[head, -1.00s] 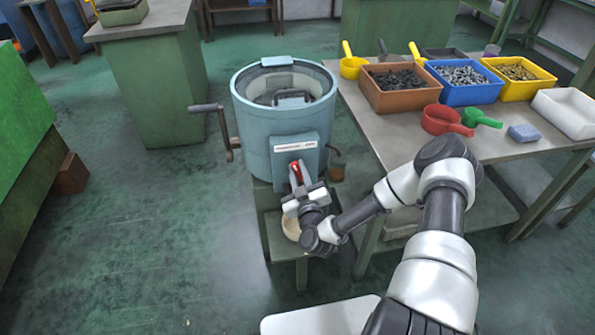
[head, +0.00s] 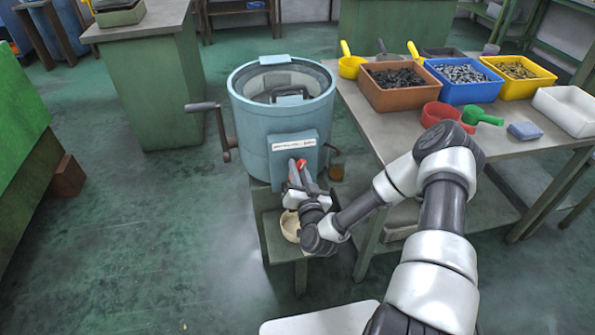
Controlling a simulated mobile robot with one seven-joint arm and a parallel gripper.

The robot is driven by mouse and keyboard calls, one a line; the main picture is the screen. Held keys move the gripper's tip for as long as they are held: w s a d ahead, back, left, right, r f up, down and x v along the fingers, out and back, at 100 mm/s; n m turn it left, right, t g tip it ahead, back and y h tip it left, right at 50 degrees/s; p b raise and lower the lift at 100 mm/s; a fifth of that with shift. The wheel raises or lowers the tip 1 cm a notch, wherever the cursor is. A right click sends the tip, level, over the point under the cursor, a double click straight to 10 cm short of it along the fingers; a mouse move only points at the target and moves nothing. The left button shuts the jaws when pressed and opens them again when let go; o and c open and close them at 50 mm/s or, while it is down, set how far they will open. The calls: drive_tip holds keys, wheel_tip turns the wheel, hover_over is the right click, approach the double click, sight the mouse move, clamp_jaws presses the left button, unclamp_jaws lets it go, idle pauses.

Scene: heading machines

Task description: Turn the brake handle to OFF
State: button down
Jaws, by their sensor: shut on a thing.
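The brake handle (head: 300,163) is red-tipped and sits on the front panel (head: 283,158) of the blue-grey drum machine (head: 262,125), below a white label strip. My gripper (head: 299,178) is at the handle, its fingers reaching up to it from below and shut on it. The gripper and wrist hide much of the handle, so its exact angle is hard to tell. The label's writing is too small to read.
A crank (head: 215,125) sticks out at the drum's left. A pale bowl (head: 290,226) sits on the low stand under my wrist. The table (head: 400,125) at right holds bins and scoops.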

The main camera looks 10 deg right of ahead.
drive_tip(key=shift+m, duration=0.7)
drive_tip(key=c, duration=1.6)
unclamp_jaws()
drive_tip(key=shift+c, duration=0.2)
drive_tip(key=shift+s, duration=0.1)
drive_tip(key=s+p, duration=0.1)
drive_tip(key=s, duration=1.6)
drive_tip(key=shift+s+p, duration=0.15)
drive_tip(key=shift+p, duration=0.15)
